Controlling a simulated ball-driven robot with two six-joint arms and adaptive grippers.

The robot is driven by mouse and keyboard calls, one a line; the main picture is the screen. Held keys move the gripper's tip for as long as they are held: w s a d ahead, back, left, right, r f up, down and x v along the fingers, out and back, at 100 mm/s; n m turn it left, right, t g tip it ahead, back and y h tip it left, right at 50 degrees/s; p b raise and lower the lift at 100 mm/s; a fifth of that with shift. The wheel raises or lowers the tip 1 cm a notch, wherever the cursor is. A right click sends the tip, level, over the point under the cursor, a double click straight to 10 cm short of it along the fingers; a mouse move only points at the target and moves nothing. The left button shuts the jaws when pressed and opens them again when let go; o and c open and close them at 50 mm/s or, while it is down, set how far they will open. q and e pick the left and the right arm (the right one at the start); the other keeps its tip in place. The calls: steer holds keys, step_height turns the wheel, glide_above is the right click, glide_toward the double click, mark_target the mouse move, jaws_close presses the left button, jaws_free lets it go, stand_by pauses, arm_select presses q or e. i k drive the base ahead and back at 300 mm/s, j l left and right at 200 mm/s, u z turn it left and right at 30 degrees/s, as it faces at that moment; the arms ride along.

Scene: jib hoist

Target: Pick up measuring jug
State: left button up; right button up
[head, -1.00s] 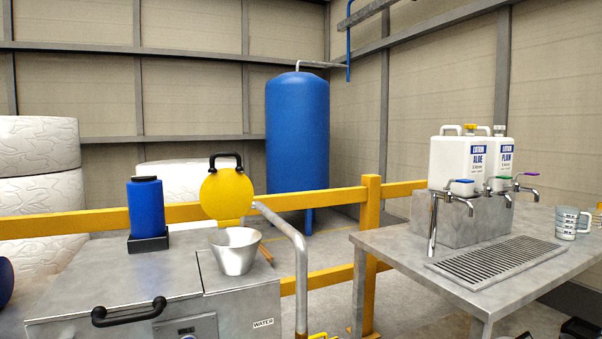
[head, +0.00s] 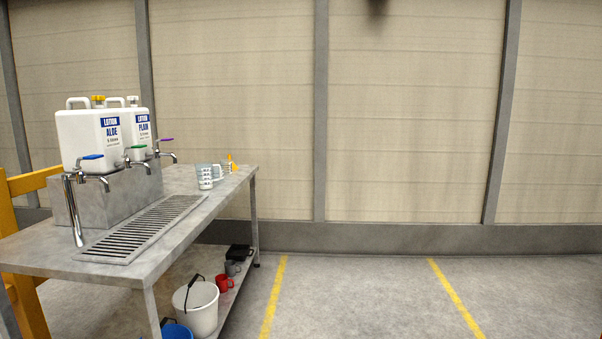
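A pale, translucent cup-like vessel with dark markings (head: 205,178) stands on the far right part of the metal table (head: 190,232); it looks like the measuring jug. A second small pale vessel is partly hidden close behind it, and details are too small to tell. A small orange-yellow item (head: 231,163) stands beside them. Neither of my grippers shows in the head view.
Two white lotion containers (head: 88,136) sit on a grey block with several taps over a drain grille (head: 145,230). A white bucket (head: 200,308), a blue bucket (head: 176,331) and a red mug (head: 224,283) are on the lower shelf. Floor right of the table is clear, with yellow lines (head: 455,298).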

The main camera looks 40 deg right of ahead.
mark_target(204, 169)
steer(key=z, duration=0.85)
steer(key=i+l+u, duration=0.1)
steer(key=i, duration=0.3)
